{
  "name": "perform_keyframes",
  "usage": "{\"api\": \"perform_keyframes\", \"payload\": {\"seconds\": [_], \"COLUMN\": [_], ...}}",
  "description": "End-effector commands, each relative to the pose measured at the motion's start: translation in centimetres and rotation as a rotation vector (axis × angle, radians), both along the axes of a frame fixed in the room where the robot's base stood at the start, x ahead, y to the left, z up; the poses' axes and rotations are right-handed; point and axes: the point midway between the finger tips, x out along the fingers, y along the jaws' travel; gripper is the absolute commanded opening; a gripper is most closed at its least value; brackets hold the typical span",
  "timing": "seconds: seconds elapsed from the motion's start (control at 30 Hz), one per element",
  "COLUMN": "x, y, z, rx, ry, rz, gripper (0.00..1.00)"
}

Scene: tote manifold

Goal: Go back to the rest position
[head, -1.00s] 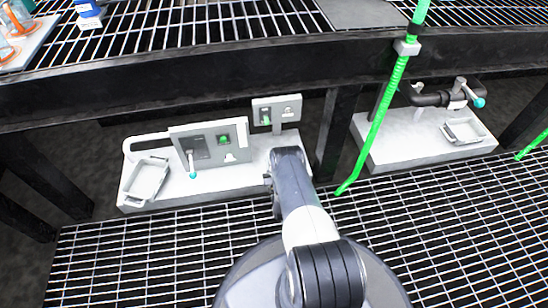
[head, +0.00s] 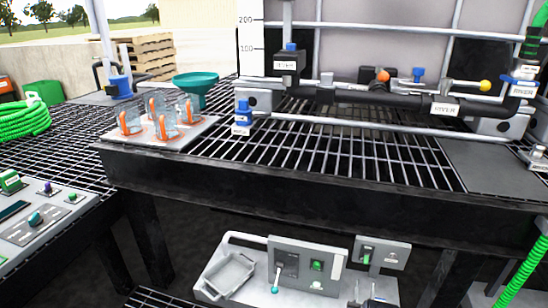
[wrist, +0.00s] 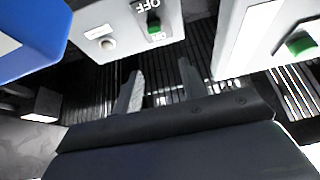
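My gripper (wrist: 160,67) shows in the wrist view with its two grey fingers apart and nothing between them. It is close to a grey box with an OFF label and a green switch (wrist: 155,27). A second grey panel with a green switch (wrist: 298,42) is at the right of that view. In the head view my arm is almost wholly out of frame, with only a dark bit at the bottom edge, below the grey switch panels (head: 312,264).
A grated bench carries black pipework (head: 380,97) with coloured valves, a blue-topped fitting (head: 242,115) and a white tray (head: 190,137) of clear, orange-handled jugs. Under it stands a grey tray (head: 229,275). A control panel (head: 45,222) and a green hose coil (head: 25,119) are at left.

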Motion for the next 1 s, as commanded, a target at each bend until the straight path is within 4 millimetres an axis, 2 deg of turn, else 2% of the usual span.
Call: {"api": "perform_keyframes", "payload": {"seconds": [0.3, 0.5, 0.7, 1.0], "x": [5.9, 8.5, 9.6, 9.8], "y": [-1.7, -2.4, -2.7, -2.8], "z": [-0.2, 1.5, 2.3, 2.4], "rx": [-0.001, -0.001, 0.000, 0.000], "ry": [-0.004, -0.003, 0.000, 0.001], "rz": [0.000, 0.000, 0.000, 0.000], "gripper": [0.40, 0.40, 0.40, 0.40]}}
